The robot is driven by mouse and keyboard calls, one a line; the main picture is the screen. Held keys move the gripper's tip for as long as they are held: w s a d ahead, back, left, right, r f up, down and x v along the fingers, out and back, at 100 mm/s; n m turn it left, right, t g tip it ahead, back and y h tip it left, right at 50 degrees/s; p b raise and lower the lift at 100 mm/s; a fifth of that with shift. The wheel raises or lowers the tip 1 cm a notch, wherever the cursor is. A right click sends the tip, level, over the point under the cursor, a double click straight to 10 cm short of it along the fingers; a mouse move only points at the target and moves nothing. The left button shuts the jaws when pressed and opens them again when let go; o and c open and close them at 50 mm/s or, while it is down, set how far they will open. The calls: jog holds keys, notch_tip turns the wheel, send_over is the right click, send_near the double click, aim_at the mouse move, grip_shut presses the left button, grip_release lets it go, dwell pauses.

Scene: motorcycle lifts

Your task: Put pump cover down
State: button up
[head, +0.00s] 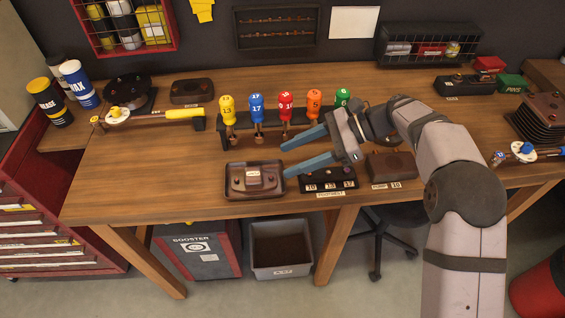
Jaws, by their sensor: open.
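My gripper (285,160) is open, its two blue fingers pointing left above the front middle of the table. Nothing shows between the fingers. A shallow dark brown tray (233,191) lies just left of and below the fingertips. A small pale block-like part (253,183) sits inside it, apart from the fingers. I cannot tell for certain whether this part is the pump cover. A brown block (391,168) with a label in front lies to the right of the gripper, partly near my arm.
A rack of coloured numbered drivers (256,112) stands behind the fingers. A dark numbered block (328,183) lies below them. A yellow-handled tool (170,114) lies at the left. The wood left of the tray is clear (150,165).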

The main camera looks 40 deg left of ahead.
jog(key=shift+w+d+r, duration=0.15)
jog(key=shift+d, duration=0.05)
jog(key=shift+w+d, duration=0.2)
jog(key=shift+d, duration=0.15)
jog(key=d, duration=0.2)
jog(key=w+d+f+t, duration=0.1)
jog(key=d, duration=0.1)
jog(key=w+d+f+t+h, duration=0.1)
jog(key=d, duration=0.2)
jog(key=shift+n, duration=0.3)
jog(key=s+d+f+n+t+h, duration=0.2)
jog(key=s+d, duration=0.1)
jog(key=d, duration=0.9)
jog(key=s+d+f+n+t+h, duration=0.2)
jog(key=s+d+f+n+h, duration=0.1)
jog(key=d, duration=0.9)
jog(key=s+d+f+n+t+h, duration=0.2)
jog(key=s+d+n, duration=0.1)
jog(key=d, duration=0.9)
jog(key=shift+s+d+f+t+h, duration=0.25)
jog(key=shift+s+t+h, duration=0.05)
jog(key=shift+s, duration=0.25)
